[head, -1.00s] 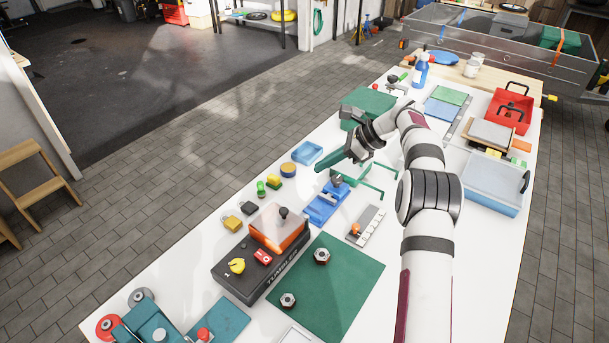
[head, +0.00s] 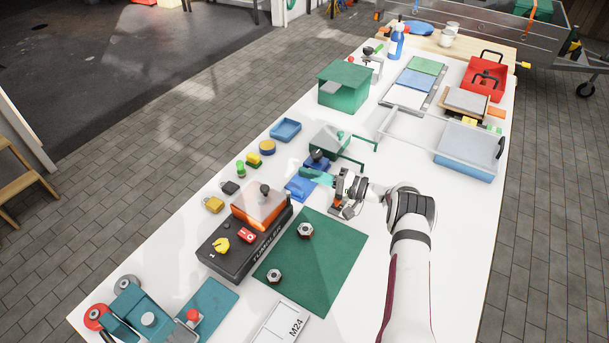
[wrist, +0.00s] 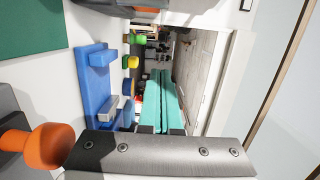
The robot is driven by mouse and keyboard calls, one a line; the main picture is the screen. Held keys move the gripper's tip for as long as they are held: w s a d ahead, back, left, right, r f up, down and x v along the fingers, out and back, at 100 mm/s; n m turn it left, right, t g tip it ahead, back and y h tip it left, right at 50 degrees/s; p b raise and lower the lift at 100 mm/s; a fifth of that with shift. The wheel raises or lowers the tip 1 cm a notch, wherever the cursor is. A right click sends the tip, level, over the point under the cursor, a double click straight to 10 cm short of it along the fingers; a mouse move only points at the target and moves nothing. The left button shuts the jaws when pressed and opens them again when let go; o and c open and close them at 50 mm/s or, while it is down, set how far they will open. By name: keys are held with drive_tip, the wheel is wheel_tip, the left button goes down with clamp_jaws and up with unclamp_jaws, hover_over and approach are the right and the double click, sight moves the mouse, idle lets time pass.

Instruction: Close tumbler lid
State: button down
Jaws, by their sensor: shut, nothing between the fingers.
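The tumbler (head: 240,251) is a black box lettered on its side, with a red piece and a yellow piece on its front panel. Its orange part lies under a see-through lid (head: 262,203) with a dark knob (head: 264,188) on top. Whether the lid is fully down is hard to tell. My gripper (head: 302,173) is to the right of and beyond the tumbler, apart from the lid, its teal fingers together and empty, pointing left. The closed fingers show in the wrist view (wrist: 160,100). An orange and dark edge at the top there may be the tumbler.
A blue fixture (head: 299,189) stands close by my fingers; it also shows in the wrist view (wrist: 95,85). A green mat (head: 318,262) with two hex nuts lies right of the tumbler. An orange knob (wrist: 38,148) shows in the wrist view.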

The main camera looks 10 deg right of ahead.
sight(259, 192)
drive_tip(key=x, duration=0.6)
drive_tip(key=a, duration=0.1)
drive_tip(key=s+a, duration=0.1)
drive_tip(key=a, duration=0.1)
drive_tip(key=shift+s, duration=0.25)
drive_tip(key=shift+s+a, duration=0.3)
drive_tip(key=shift+s+a, duration=0.45)
drive_tip(key=shift+a, duration=0.2)
